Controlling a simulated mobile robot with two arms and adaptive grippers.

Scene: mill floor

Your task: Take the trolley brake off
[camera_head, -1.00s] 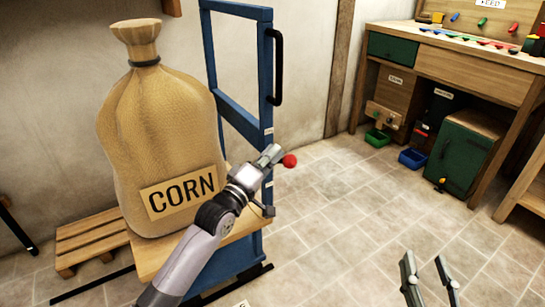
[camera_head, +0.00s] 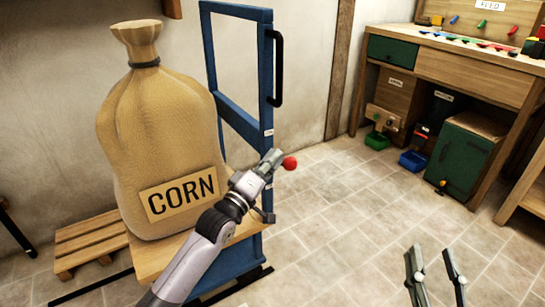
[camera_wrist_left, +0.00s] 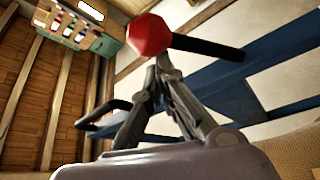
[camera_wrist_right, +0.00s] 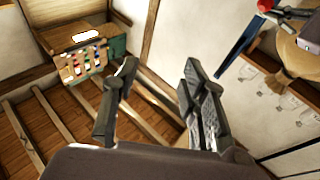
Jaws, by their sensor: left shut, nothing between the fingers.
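The blue trolley (camera_head: 240,110) stands left of centre with a black push handle (camera_head: 276,68) on its upright. The brake lever's red knob (camera_head: 290,162) shows at the trolley's right side. In the left wrist view the red knob (camera_wrist_left: 149,35) sits on a black rod (camera_wrist_left: 208,48). My left gripper (camera_head: 277,158) is shut and empty, its fingertips right beside the knob; I cannot tell whether they touch. My right gripper (camera_head: 430,252) is open and empty over the floor at lower right, well away from the trolley.
A full corn sack (camera_head: 160,130) stands on the trolley's wooden deck. A wooden pallet (camera_head: 90,243) lies on the floor at left. A workbench (camera_head: 470,75) with a green cabinet (camera_head: 462,165) and small bins stands at back right. The tiled floor between is clear.

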